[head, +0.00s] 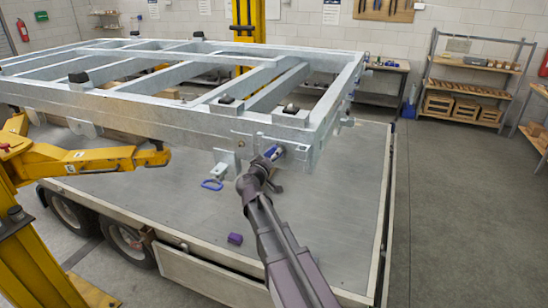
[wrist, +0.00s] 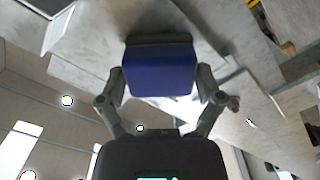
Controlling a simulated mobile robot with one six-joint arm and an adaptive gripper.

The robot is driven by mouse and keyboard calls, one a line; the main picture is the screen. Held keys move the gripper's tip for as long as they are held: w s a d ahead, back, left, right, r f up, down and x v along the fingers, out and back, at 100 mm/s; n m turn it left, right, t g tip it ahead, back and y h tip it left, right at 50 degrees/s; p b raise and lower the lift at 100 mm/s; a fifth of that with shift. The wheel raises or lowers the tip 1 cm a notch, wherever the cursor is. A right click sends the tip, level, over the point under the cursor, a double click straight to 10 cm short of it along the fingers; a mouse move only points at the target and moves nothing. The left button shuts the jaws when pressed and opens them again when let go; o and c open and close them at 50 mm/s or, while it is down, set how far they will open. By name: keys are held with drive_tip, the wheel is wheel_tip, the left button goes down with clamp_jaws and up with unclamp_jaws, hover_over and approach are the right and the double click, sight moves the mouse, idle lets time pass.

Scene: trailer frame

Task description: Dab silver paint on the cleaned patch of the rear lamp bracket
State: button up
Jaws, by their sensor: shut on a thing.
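My gripper (head: 266,165) is at the near right corner of the galvanised trailer frame (head: 190,116), just below the top rail. In the wrist view my gripper (wrist: 160,92) is shut on a blue block-like thing (wrist: 158,74) with a dark grey edge, one finger on each side. The dark edge faces a grey metal surface; I cannot tell whether it touches. A grey plate (head: 227,161) hangs under the frame left of my gripper. I cannot tell which part is the lamp bracket; no cleaned patch or silver paint is distinguishable.
The frame stands above a flat grey deck (head: 150,205). A yellow lift arm (head: 95,158) reaches in from the left. Shelves (head: 475,80) stand far right; the floor (head: 450,200) there is clear.

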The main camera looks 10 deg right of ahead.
sight(287, 152)
drive_tip(key=shift+w+a, duration=0.8)
drive_tip(key=shift+a, duration=0.3)
drive_tip(key=shift+s+d, duration=0.5)
drive_tip(key=shift+d, duration=0.25)
drive_tip(key=shift+s+d, duration=0.5)
drive_tip(key=shift+d, duration=0.2)
drive_tip(key=shift+s+d, duration=0.1)
drive_tip(key=shift+s, duration=0.05)
drive_tip(key=shift+s+d, duration=0.5)
drive_tip(key=shift+d, duration=0.15)
drive_tip(key=shift+s+d, duration=0.45)
drive_tip(key=shift+d, duration=0.2)
drive_tip(key=shift+w+a+r, duration=0.1)
drive_tip(key=shift+w, duration=0.05)
drive_tip(key=shift+w+a, duration=0.5)
drive_tip(key=shift+a, duration=0.2)
drive_tip(key=shift+w+a, duration=0.45)
drive_tip(key=shift+a, duration=0.25)
